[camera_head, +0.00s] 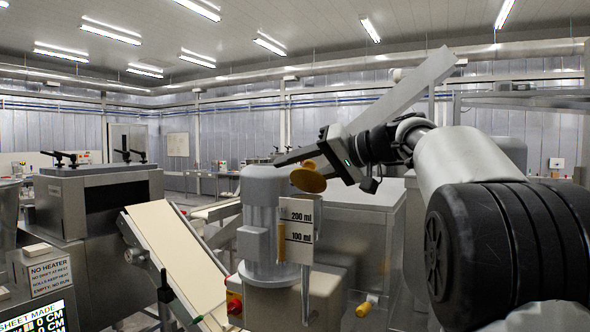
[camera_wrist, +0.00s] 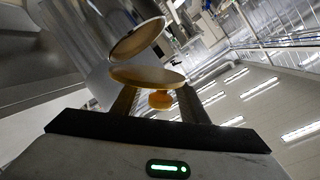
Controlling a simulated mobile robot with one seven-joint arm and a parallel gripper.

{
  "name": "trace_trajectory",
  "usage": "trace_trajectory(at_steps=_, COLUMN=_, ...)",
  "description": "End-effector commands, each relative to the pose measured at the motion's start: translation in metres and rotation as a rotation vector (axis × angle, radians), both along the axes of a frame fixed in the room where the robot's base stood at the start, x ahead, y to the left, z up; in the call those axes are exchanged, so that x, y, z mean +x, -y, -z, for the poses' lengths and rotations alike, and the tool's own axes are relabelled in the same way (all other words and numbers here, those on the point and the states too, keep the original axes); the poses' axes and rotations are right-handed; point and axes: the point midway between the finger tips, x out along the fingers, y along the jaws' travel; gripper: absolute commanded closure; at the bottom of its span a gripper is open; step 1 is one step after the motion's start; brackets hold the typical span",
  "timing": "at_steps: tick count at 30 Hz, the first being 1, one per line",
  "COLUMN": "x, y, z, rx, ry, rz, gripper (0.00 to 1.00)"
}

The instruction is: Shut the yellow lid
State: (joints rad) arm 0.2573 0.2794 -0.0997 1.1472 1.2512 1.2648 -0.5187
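The yellow lid (camera_head: 308,179) is a round disc with a knob, tilted near the top of a white gauge plate marked 100 ml and 200 ml (camera_head: 299,218). In the wrist view the lid (camera_wrist: 147,77) stands apart from a round metal mouth with a yellowish rim (camera_wrist: 137,40), with a gap between them along one side. Contact with the knob cannot be made out.
A grey motor-like cylinder (camera_head: 263,215) stands just left of the gauge. A sloped cream belt (camera_head: 175,255) and a steel machine with black handles (camera_head: 95,200) are further left. A steel cabinet (camera_head: 365,215) stands behind. A yellow-tipped handle (camera_head: 364,308) is low down.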

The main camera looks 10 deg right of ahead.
Motion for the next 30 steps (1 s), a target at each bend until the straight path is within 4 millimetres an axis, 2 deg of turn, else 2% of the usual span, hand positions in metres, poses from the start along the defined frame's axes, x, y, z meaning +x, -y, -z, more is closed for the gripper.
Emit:
trace_trajectory(at_steps=4, x=0.0, y=0.0, z=0.0, rx=0.0, ry=0.0, rz=0.0, gripper=0.62)
trace_trajectory(at_steps=11, x=0.0, y=0.0, z=0.0, rx=0.0, ry=0.0, rz=0.0, gripper=1.0)
trace_trajectory(at_steps=22, x=-0.002, y=0.0, z=0.003, rx=-0.015, ry=0.023, rz=0.0, gripper=1.0)
trace_trajectory(at_steps=30, x=-0.008, y=-0.005, z=0.011, rx=-0.1, ry=0.141, rz=0.0, gripper=1.0)
